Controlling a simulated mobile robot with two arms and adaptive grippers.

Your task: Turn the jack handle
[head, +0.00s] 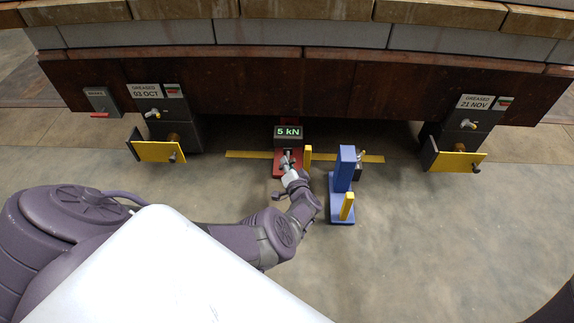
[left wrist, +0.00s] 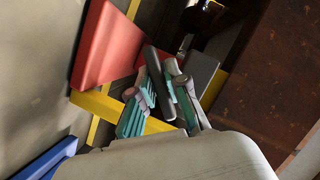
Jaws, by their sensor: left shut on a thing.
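The red jack (head: 277,170) stands on the floor under the edge of the brown beam, with a dark box reading "5 kN" (head: 289,133) on it. Its red body (left wrist: 105,45) also shows in the left wrist view. My left gripper (head: 287,163) is at the front of the jack. In the left wrist view, my left gripper's teal-padded fingers (left wrist: 160,103) are shut on a dark bar, the jack handle (left wrist: 158,78). In the head view the fingers and handle are small and partly overlap. My right gripper is not in view.
A blue stand (head: 344,180) with yellow parts is close to the right of my left gripper. A yellow strip (head: 247,154) lies on the floor. Dark blocks with yellow plates (head: 158,152) (head: 458,162) stand left and right under the brown beam (head: 355,95).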

